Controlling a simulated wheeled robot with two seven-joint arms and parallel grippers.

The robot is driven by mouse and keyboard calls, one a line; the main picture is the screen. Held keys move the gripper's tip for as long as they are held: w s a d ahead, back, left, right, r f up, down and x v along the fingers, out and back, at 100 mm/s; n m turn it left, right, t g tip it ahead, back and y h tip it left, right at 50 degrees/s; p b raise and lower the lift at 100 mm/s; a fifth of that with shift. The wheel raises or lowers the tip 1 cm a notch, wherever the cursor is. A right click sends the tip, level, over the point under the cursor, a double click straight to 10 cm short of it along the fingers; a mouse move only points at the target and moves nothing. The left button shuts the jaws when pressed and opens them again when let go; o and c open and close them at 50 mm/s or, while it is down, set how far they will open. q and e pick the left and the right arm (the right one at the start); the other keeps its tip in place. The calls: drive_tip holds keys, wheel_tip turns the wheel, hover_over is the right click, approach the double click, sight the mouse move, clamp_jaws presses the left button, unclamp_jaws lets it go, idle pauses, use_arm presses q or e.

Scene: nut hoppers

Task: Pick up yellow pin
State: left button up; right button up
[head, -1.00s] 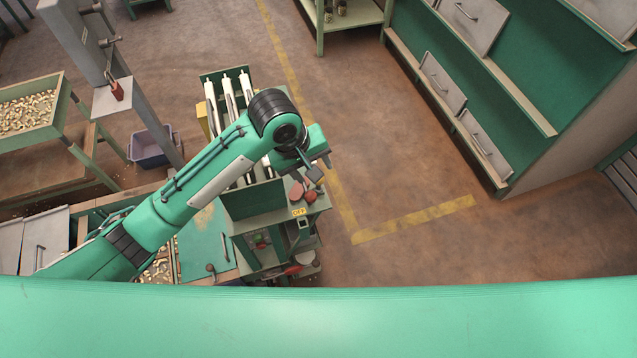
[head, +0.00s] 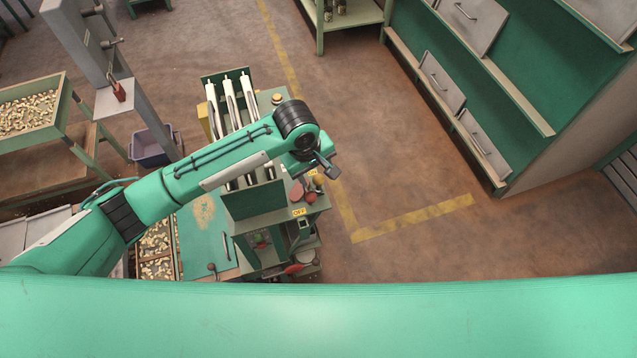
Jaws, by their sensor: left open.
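My left gripper (head: 328,168) hangs at the end of the green arm, over the right side of the green machine (head: 255,202). It is open, seen from above and partly hidden by its own wrist. A small yellow piece (head: 318,180) shows just below the gripper, near a red round part (head: 297,191). It may be the yellow pin, but it is too small to be sure. I cannot tell whether the gripper touches it. My right gripper is out of view.
White upright tubes (head: 230,100) stand behind my forearm. A yellow OFF label (head: 299,212) is on the machine's front. A nut hopper (head: 62,100) and a blue-grey bin (head: 153,147) stand at left. Open floor lies right, before a drawer cabinet (head: 500,95).

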sight(317, 177)
use_arm(q)
drive_tip(key=shift+w+d+f, duration=0.1)
drive_tip(key=shift+f, duration=0.25)
drive_tip(key=f, duration=0.1)
drive_tip(key=f+p, duration=0.1)
drive_tip(key=f, duration=0.1)
drive_tip(key=shift+w+d+f+p, duration=0.2)
drive_tip(key=shift+w+d+p, duration=0.05)
drive_tip(key=shift+d+p, duration=0.1)
drive_tip(key=shift+f, duration=0.45)
drive_tip(key=c, duration=1.1)
